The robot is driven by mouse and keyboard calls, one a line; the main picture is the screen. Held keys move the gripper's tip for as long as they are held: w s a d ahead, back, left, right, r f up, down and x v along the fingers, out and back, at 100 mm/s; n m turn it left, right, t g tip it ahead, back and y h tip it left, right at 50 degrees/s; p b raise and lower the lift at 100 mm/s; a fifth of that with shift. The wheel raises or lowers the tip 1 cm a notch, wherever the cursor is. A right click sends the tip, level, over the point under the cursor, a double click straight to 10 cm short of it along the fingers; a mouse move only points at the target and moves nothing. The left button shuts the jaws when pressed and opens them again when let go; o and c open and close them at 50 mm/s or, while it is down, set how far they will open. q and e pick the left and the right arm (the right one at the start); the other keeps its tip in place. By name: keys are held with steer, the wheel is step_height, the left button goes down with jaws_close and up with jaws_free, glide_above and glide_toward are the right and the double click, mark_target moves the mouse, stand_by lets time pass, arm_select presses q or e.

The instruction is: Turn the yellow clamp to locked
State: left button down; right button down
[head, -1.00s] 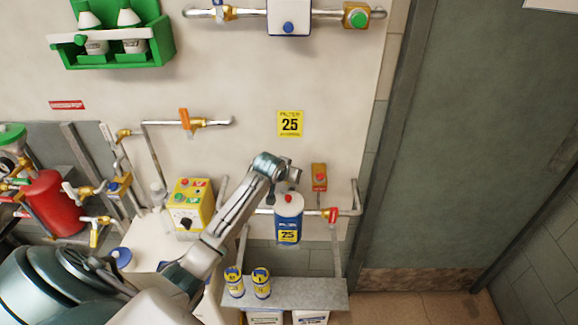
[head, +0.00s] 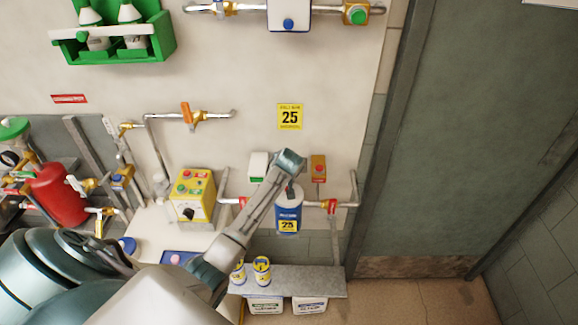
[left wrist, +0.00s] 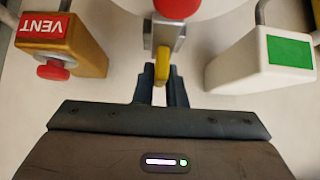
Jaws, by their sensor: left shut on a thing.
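The yellow clamp (left wrist: 161,65) shows in the left wrist view, pointing down from a grey metal bracket below a red knob (left wrist: 177,6). My left gripper (left wrist: 161,76) has its two dark fingers on either side of the clamp and is shut on it. The clamp and fingertips are hidden there behind my wrist. My right gripper is in neither view.
Beside the clamp are an orange VENT box (left wrist: 62,42) with a red button and a white box (left wrist: 262,62) with a green label.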

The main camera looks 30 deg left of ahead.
arm_select(q)
steer(key=shift+r, duration=0.15)
steer(key=c, duration=1.5)
jaws_free()
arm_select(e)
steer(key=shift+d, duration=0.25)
